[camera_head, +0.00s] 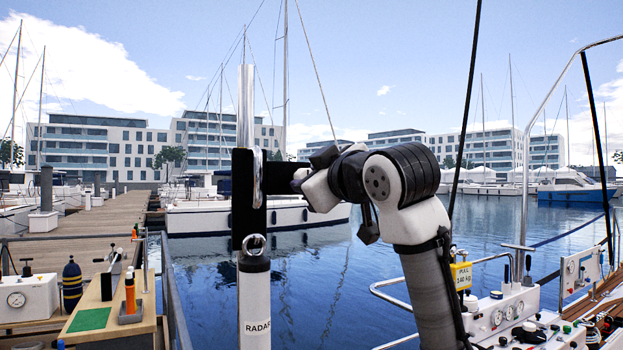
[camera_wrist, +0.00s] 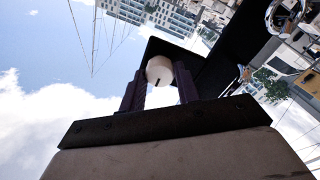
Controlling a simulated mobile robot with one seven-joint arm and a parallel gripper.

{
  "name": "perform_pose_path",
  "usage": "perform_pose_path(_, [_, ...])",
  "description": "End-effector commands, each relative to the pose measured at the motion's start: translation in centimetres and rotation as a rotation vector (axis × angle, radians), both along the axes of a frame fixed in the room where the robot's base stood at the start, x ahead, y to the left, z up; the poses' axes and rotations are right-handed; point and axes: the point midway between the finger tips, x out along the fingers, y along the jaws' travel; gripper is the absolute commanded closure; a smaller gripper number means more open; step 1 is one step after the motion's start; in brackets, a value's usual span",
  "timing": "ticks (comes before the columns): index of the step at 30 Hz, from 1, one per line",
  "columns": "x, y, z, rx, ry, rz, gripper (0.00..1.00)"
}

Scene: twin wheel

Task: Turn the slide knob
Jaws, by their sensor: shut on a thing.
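In the wrist view a pale, rounded knob (camera_wrist: 159,68) with a dark slot mark stands between the two dark fingers of my gripper (camera_wrist: 160,84). The fingers are shut on it, one on each side. The knob sits against a black bracket (camera_wrist: 205,74). In the head view the bracket (camera_head: 242,195) is on an upright post (camera_head: 255,312) marked RADAR. My gripper (camera_head: 300,178) reaches the bracket from the right. The knob cannot be made out clearly there, close to my gripper's fingers.
A wooden bench (camera_head: 110,315) with tools stands at lower left. Water lies behind.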

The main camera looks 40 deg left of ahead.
Motion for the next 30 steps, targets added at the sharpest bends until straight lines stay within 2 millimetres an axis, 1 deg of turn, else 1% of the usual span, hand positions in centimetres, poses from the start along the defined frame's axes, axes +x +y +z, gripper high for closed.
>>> perform_pose_path(2, [-0.1,0.0,0.1,0.001,-0.002,0.000,0.91])
perform_pose_path(3, [0.0,0.0,0.1,0.001,-0.002,0.000,0.64])
perform_pose_path(7, [0.0,0.0,0.0,0.001,-0.001,0.000,0.47])
perform_pose_path(15, [0.0,0.0,0.0,0.000,0.000,0.000,0.46])
perform_pose_path(19, [-0.3,-0.8,-0.1,0.002,-0.002,-0.002,0.46])
perform_pose_path(23, [-1.1,-2.7,-0.3,0.002,-0.003,-0.001,0.46])
perform_pose_path(30, [-3.3,-7.9,-0.4,0.003,-0.004,-0.003,0.46])
